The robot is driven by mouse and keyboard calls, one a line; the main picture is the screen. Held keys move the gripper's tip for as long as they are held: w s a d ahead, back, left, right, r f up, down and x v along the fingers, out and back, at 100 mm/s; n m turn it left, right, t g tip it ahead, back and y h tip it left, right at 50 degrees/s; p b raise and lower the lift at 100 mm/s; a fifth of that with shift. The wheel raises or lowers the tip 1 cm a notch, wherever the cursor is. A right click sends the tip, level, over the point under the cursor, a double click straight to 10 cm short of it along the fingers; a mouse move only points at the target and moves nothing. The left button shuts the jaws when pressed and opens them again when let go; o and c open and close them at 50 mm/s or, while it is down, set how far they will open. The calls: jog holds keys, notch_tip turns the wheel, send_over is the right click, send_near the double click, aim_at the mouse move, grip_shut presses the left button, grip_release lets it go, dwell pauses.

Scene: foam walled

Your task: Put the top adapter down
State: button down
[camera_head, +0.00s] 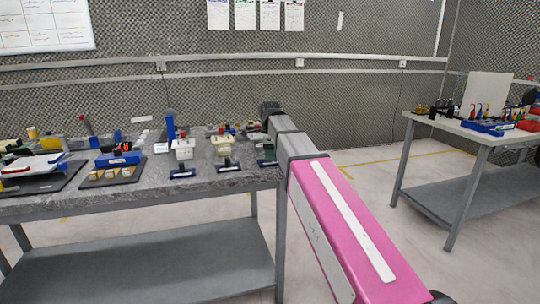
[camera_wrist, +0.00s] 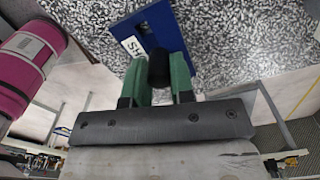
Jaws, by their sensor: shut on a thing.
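My gripper (camera_wrist: 158,70) has two green fingers, shut on a small dark piece, the top adapter (camera_wrist: 158,66), in the wrist view. Only the adapter's dark rounded end shows; the fingers hide its sides. Right below or beside it is a blue plate (camera_wrist: 132,28) with a white label, partly covered by the fingers. I cannot tell whether the adapter touches the plate.
The speckled grey table (camera_head: 215,183) carries blue-based stands (camera_head: 183,173), another stand (camera_head: 228,166), a blue bin (camera_head: 118,158) and a dark tray at left (camera_head: 40,184). A second table (camera_head: 450,122) with tools stands at the right. Floor between the tables is clear.

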jog(key=c, duration=1)
grip_release()
jog(key=shift+f, duration=0.1)
notch_tip(320, 180, up, 12)
jog(key=shift+r, duration=0.15)
